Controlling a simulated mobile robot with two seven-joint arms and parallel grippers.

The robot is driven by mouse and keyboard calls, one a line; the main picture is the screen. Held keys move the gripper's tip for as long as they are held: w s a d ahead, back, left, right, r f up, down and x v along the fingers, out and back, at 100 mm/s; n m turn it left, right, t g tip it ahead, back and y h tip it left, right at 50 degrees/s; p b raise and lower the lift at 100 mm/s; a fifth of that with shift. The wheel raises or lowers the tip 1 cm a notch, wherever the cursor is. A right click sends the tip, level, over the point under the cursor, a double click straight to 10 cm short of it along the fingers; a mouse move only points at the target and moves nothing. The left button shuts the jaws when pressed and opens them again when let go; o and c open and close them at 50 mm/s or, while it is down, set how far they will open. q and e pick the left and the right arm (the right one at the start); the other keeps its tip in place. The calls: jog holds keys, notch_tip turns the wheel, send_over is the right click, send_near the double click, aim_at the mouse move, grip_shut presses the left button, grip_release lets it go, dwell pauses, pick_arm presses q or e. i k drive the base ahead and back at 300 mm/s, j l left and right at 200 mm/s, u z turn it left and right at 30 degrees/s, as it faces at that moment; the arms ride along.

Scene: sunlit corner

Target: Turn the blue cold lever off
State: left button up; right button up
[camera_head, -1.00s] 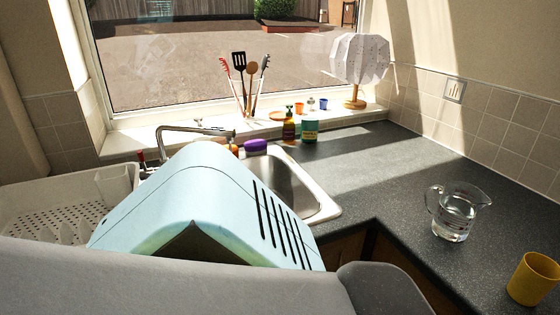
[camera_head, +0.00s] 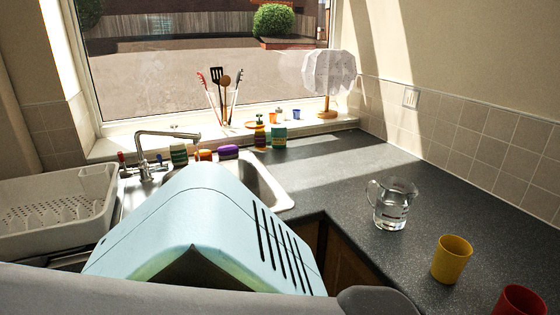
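The chrome tap (camera_head: 143,150) stands behind the sink at the left, with its spout reaching right. A red-tipped lever (camera_head: 121,157) is on its left side. A small dark lever (camera_head: 160,160) is on its right side, where a cold lever could be, but it is too small to tell its colour or how far it is turned. The steel sink (camera_head: 272,187) is partly hidden behind a pale blue shell in front that appears to be part of my own body. Neither of my grippers is in view.
A white dish rack (camera_head: 108,188) stands left of the tap. A green-striped item (camera_head: 179,155) and a purple sponge (camera_head: 229,152) sit behind the sink. A glass jug (camera_head: 391,204), yellow cup (camera_head: 451,259) and red cup (camera_head: 521,301) stand on the right counter (camera_head: 345,178).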

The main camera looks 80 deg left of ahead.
aim_at(160, 167)
jog(key=u, duration=3.4)
